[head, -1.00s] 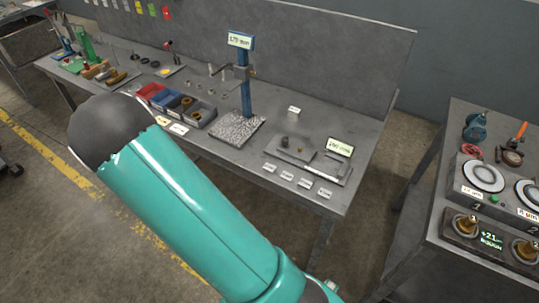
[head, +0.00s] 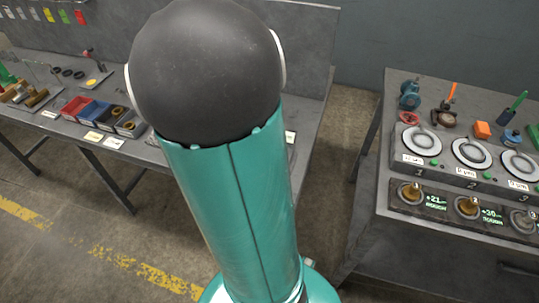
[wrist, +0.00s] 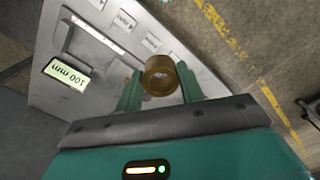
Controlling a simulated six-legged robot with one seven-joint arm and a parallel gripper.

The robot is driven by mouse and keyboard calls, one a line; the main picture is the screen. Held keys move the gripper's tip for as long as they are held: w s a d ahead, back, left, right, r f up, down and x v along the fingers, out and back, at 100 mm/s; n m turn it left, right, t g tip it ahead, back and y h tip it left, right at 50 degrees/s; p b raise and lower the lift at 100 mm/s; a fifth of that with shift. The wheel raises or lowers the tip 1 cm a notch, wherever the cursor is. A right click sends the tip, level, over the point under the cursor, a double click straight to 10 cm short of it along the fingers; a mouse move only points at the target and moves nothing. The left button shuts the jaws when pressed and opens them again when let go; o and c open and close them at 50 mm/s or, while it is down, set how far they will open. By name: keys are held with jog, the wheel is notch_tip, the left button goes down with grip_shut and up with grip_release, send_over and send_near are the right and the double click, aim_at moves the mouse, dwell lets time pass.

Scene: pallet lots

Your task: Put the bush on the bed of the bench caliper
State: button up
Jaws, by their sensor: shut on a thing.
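The bush (wrist: 160,74) is a short brass-coloured ring, seen end-on in the wrist view. My gripper (wrist: 160,82) is shut on it, with a green finger on each side. The bench caliper shows to the left in the wrist view, with a lit display (wrist: 68,75) reading 100 mm, upside down, and a grey bed (wrist: 88,46) beside it. The bush is apart from the bed, to its right in the picture. In the head view my arm hides the caliper, the gripper and the bush.
The workbench holds a red bin (head: 74,107), a blue bin (head: 95,112) and brass parts. A second bench at right carries a row of ring stations (head: 471,151). The striped floor is clear.

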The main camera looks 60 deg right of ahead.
jog(key=shift+m, duration=0.3)
jog(key=s+d+f, duration=0.2)
jog(key=s+d, duration=0.1)
jog(key=d, duration=0.1)
jog(key=s+d+f, duration=0.3)
jog(key=d, duration=0.1)
jog(key=s+d+f, duration=0.2)
jog(key=s+d, duration=0.1)
jog(key=d, duration=0.1)
jog(key=shift+s+d+f, duration=0.3)
jog(key=shift+s, duration=0.05)
jog(key=shift+s+d+f, duration=0.15)
jog(key=shift+d+f, duration=0.25)
jog(key=shift+f, duration=0.1)
jog(key=shift+d+f, duration=0.15)
jog(key=shift+f, duration=1.55)
jog(key=shift+f, duration=0.2)
jog(key=o, duration=0.8)
